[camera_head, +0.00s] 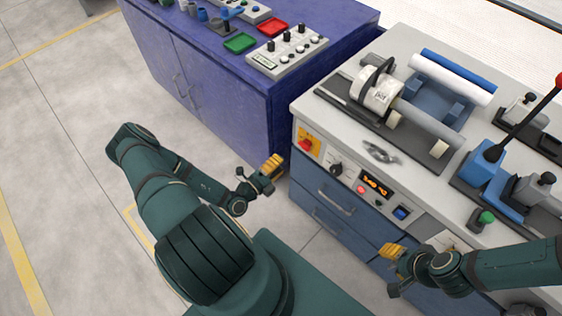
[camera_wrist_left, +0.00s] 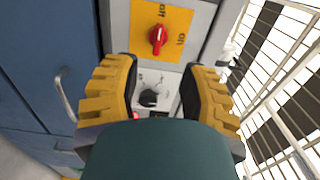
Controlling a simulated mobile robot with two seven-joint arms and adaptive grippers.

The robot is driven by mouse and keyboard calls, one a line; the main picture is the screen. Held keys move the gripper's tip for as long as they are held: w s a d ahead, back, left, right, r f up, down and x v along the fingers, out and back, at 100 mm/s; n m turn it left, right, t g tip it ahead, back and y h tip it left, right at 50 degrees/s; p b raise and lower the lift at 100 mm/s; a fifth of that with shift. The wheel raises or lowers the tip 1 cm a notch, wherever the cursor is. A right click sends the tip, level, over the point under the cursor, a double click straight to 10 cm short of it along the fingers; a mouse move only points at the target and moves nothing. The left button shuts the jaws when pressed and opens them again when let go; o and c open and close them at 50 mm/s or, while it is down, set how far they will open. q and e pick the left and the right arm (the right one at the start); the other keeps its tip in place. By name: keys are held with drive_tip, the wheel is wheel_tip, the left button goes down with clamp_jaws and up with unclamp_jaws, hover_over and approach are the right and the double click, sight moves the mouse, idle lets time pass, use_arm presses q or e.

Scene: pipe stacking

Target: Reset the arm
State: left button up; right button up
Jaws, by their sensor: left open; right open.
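My left gripper (camera_head: 266,177) hangs in front of the blue cabinet's corner, left of the grey-topped workbench. It is open and empty. In the left wrist view its yellow-padded fingers (camera_wrist_left: 158,92) stand apart, facing a panel with a red switch (camera_wrist_left: 156,36) on a yellow plate and a black knob (camera_wrist_left: 149,98). My right gripper (camera_head: 394,268) is low in front of the workbench drawers, open, with nothing seen in it. A blue pipe (camera_head: 458,66) and a white pipe (camera_head: 452,79) lie side by side on a blue rack. A grey pipe (camera_head: 425,119) lies in the machine.
The workbench (camera_head: 400,45) carries a blue clamp with a red-tipped lever (camera_head: 487,172) and a green button (camera_head: 485,218). The blue cabinet (camera_head: 210,75) holds a green tray (camera_head: 239,43), a red tray (camera_head: 272,27) and a button box. The floor at left is clear.

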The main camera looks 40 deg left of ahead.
idle(0.4)
use_arm(q)
drive_tip(key=s+d+r+m+g+h, duration=0.1)
drive_tip(key=d+r+m+g+h, duration=0.1)
drive_tip(key=d+m+g+h, duration=0.4)
drive_tip(key=s+d+r+m+g+h, duration=0.1)
drive_tip(key=d+r+m+g+h, duration=0.15)
drive_tip(key=d+m+h, duration=0.6)
drive_tip(key=s+d+f+m+g+y, duration=0.1)
drive_tip(key=s+d+m+g+y, duration=0.2)
drive_tip(key=s+d+m+g, duration=0.5)
drive_tip(key=s+d+f+m+g+y, duration=0.1)
drive_tip(key=s+d+m+g+y, duration=0.2)
drive_tip(key=m, duration=0.8)
drive_tip(key=w+a+r+m+t+y, duration=0.1)
drive_tip(key=w+r+m+t+y, duration=0.2)
drive_tip(key=m, duration=1.5)
drive_tip(key=shift+w+a+r+y, duration=0.15)
drive_tip(key=shift+w+r+y, duration=0.8)
drive_tip(key=shift+w+y, duration=0.8)
drive_tip(key=shift+w, duration=0.15)
